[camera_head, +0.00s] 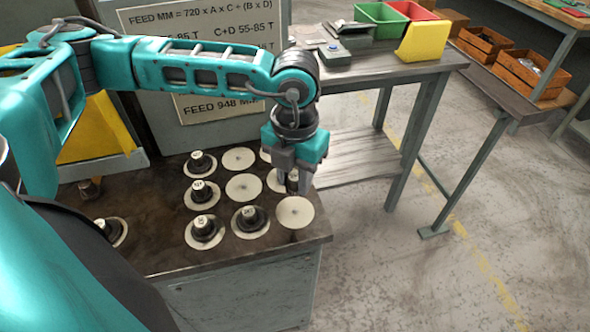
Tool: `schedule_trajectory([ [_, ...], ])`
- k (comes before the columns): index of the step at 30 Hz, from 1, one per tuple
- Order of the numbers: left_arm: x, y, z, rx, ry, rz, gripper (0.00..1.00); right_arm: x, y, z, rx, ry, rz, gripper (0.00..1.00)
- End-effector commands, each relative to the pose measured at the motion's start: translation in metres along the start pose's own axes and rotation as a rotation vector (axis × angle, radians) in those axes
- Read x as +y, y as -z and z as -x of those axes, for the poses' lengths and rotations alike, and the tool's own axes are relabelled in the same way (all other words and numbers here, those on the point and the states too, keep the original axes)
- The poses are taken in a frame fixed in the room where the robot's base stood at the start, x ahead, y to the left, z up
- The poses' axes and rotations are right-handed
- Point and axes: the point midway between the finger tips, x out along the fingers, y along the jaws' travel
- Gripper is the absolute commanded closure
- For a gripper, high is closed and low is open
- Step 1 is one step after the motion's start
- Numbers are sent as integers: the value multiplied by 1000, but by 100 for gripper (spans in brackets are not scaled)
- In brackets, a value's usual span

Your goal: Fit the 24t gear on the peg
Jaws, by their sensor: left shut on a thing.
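My left gripper (292,186) points down over the right end of the dark bench. It is shut on a small dark part with a pale top (293,176), probably a gear; its label is too small to read. Several dark gears with pale labelled tops, such as one gear (201,192), stand on pale round discs. I cannot tell which, if any, is the 24t gear. A dark upright stub (91,189) at the bench's left may be the peg, but I cannot tell. My right gripper is not in view.
A sign panel (203,72) stands behind the bench (140,190). Bare discs include the front right disc (295,212). A side table (385,68) at the back right carries a green bin (380,18) and a yellow bin (422,41). My arm hides part of the sign.

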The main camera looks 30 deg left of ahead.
Motion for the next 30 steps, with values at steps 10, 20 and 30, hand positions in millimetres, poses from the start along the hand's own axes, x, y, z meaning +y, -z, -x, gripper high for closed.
schedule_trajectory([
  [10,0,0,-15,-1,-1,14,100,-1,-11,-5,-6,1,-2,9],
  [20,1,0,-47,-1,-1,13,100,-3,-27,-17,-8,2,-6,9],
  [30,0,0,-62,-1,0,13,100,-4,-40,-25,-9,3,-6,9],
])
